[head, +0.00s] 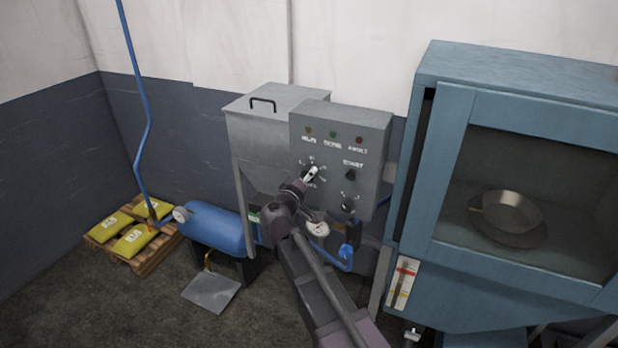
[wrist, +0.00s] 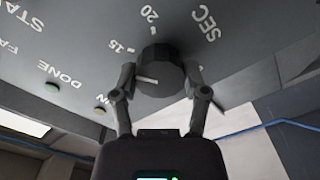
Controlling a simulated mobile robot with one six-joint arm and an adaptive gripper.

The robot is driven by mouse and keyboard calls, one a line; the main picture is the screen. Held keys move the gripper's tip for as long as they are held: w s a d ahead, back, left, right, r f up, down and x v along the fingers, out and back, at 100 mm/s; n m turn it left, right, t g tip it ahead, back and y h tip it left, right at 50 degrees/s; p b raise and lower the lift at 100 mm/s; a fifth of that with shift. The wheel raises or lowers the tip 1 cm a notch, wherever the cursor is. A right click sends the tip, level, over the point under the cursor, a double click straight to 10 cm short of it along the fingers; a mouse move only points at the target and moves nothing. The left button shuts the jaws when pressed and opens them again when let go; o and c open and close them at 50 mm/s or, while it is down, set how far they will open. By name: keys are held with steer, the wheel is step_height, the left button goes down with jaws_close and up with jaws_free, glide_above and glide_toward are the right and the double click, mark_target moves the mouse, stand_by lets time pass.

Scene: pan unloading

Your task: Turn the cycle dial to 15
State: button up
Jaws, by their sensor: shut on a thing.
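The cycle dial (wrist: 172,72) is a dark round knob with a white pointer line on its face. In the wrist view its pointer lies to the left, roughly in line with the 15 mark (wrist: 116,47); the slanted view leaves the exact alignment unclear. The 20 mark (wrist: 149,14) and the SEC label (wrist: 204,23) are above it. My gripper (wrist: 161,84) is shut on the dial, one finger on each side.
A START knob (head: 350,175) and a lower knob (head: 348,205) are right of the dial. Indicator lamps (head: 333,134) are above. The blue cabinet (head: 440,190) with a pan (head: 510,212) inside stands close on the right. A blue tank (head: 215,228) is at left.

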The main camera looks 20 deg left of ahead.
stand_by(0.3)
steer(key=o, duration=1.1)
steer(key=shift+o, duration=0.2)
steer(key=s, duration=1.2)
steer(key=shift+a, duration=0.45)
